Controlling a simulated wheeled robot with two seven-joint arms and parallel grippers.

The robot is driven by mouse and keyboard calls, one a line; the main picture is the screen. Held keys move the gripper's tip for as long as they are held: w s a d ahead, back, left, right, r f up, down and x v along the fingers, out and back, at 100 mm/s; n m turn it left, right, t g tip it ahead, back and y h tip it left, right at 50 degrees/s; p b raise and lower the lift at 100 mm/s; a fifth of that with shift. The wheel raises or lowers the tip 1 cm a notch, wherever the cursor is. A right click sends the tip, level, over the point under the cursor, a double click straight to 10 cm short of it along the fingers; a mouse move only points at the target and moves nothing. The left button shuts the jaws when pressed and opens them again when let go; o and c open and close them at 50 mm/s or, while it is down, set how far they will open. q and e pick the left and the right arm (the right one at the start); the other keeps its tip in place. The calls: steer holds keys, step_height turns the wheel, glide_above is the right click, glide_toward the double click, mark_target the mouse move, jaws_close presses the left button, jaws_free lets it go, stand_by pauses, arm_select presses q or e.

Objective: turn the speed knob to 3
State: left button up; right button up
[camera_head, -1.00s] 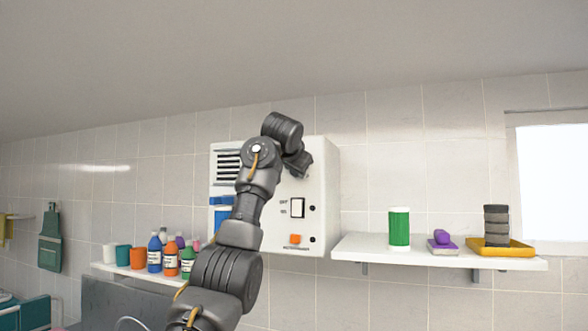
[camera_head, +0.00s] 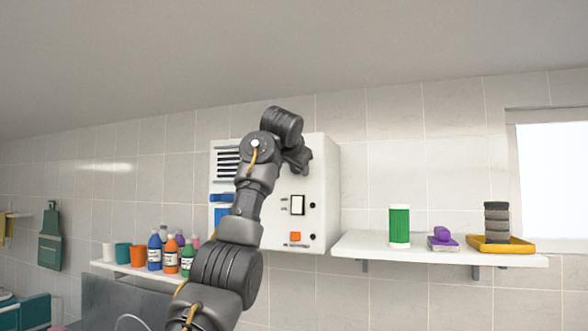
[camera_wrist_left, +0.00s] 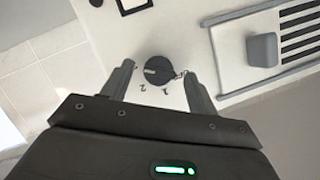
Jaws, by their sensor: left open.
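The speed knob (camera_wrist_left: 158,71) is a round dark dial with a pale pointer mark on the white panel in the left wrist view. Small digits are printed beside it, some hidden by the fingers. My left gripper (camera_wrist_left: 160,82) is open, with one finger on each side of the knob. I cannot tell whether the fingers touch it. In the head view my left gripper (camera_head: 303,160) is at the upper front of the white control box (camera_head: 325,180), and the arm hides the knob there. My right gripper is not in view.
The box carries a vent (camera_head: 228,163), a rocker switch (camera_head: 297,205) and an orange button (camera_head: 295,237). A right shelf (camera_head: 375,246) holds a green canister (camera_head: 399,227), a purple item and stacked dark discs. A left shelf (camera_head: 125,268) holds several bottles and cups.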

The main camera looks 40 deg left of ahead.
arm_select(q)
steer(key=b+v, duration=0.4)
steer(key=v, duration=0.5)
steer(key=shift+s+d, duration=0.25)
steer(key=shift+s, duration=0.05)
